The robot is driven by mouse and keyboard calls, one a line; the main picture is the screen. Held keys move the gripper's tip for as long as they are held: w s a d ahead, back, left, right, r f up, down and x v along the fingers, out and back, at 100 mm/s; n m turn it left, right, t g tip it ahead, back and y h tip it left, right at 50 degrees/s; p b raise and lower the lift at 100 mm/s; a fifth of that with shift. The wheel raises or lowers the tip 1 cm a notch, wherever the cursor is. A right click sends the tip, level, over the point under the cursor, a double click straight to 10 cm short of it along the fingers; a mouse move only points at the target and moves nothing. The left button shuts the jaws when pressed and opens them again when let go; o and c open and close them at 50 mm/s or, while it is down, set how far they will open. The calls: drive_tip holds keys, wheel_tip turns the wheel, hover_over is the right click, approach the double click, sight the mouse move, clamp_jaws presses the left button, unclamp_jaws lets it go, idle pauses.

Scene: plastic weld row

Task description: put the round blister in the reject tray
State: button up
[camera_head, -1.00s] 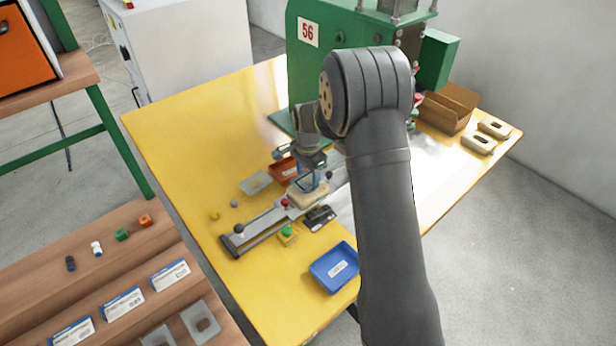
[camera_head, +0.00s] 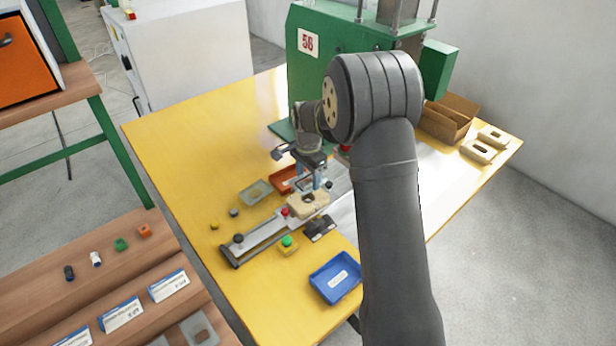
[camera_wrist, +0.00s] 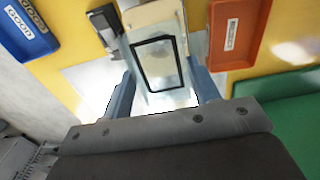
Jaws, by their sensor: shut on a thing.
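My gripper (camera_head: 321,184) is above the beige nest (camera_head: 308,204) on the slide rail in the head view. In the wrist view, its blue fingers (camera_wrist: 166,95) are shut on a clear piece with a black rectangular outline (camera_wrist: 160,65), apparently a blister; no round shape can be made out. The piece overlaps the near part of the beige nest (camera_wrist: 152,14) in that view, and the gap between them is hard to judge. The orange-red reject tray (camera_head: 284,180) lies left of the gripper in the head view and at upper right in the wrist view (camera_wrist: 257,25).
A blue tray labelled GOOD (camera_head: 336,277) stands at the table's front. A clear tray (camera_head: 255,193) is left of the reject tray. A green-button box (camera_head: 288,245) sits beside the rail (camera_head: 255,238). The green press (camera_head: 350,75) stands behind.

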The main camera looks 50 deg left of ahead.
drive_tip(key=shift+r, duration=2.35)
drive_tip(key=m, duration=0.1)
hover_over(290, 168)
drive_tip(key=s+d, duration=0.3)
drive_tip(key=d, duration=0.2)
wheel_tip(290, 168, down, 3)
drive_tip(key=f, duration=0.9)
drive_tip(key=shift+a+f, duration=0.35)
drive_tip(key=o, duration=0.4)
drive_tip(key=shift+f, duration=0.1)
drive_tip(key=o, duration=0.4)
wheel_tip(290, 168, up, 12)
